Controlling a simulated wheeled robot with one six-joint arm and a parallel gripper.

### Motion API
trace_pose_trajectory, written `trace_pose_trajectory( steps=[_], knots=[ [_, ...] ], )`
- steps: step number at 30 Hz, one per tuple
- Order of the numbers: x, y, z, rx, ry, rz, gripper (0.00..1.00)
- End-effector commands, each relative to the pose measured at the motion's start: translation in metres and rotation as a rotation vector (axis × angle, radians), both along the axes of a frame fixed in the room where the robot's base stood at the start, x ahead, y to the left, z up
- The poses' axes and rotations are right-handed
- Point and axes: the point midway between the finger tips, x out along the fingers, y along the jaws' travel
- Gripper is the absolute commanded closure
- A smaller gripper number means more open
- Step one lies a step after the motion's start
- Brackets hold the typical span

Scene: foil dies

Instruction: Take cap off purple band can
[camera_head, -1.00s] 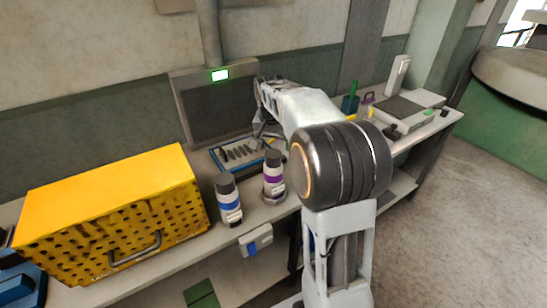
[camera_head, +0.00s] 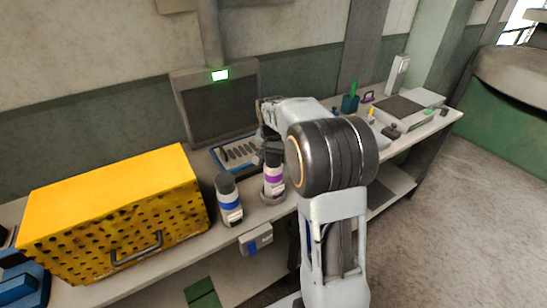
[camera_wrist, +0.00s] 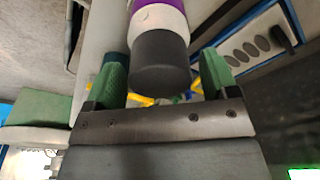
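The purple band can (camera_head: 273,183) stands upright on the bench, a white can with a purple band. Its dark cap (camera_wrist: 161,62) fills the middle of the wrist view, where the purple band (camera_wrist: 160,5) shows at the top edge. My gripper (camera_wrist: 162,80) has its two green-padded fingers on either side of the cap. A gap shows on the right side of the cap, and the left finger is close to it. The gripper looks open. In the head view my gripper (camera_head: 271,143) is at the top of the can and partly hides the cap.
A blue band can (camera_head: 229,200) with a dark cap stands just left. A yellow perforated box (camera_head: 110,210) is further left. A blue-edged tray (camera_head: 238,153) with dark slots lies behind the cans, before a dark panel (camera_head: 218,108). Small items sit on the right of the bench.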

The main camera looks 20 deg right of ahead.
Motion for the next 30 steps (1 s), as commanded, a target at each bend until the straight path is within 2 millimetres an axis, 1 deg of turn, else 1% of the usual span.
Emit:
trace_pose_trajectory(
  steps=[1,2,13,19,23,26,30],
  knots=[
    [0.0,0.0,0.0,0.0,0.0,0.0,0.25],
    [0.0,0.0,0.0,0.0,0.0,0.0,0.28],
    [0.0,0.0,0.001,0.0,0.0,0.0,0.63],
    [0.0,0.0,0.001,-0.001,-0.001,0.0,0.63],
    [0.0,0.0,0.004,0.0,-0.002,0.0,0.63],
    [0.001,0.0,0.012,-0.001,-0.004,0.0,0.63],
    [0.001,0.0,0.031,-0.001,-0.004,-0.001,0.63]
  ],
)
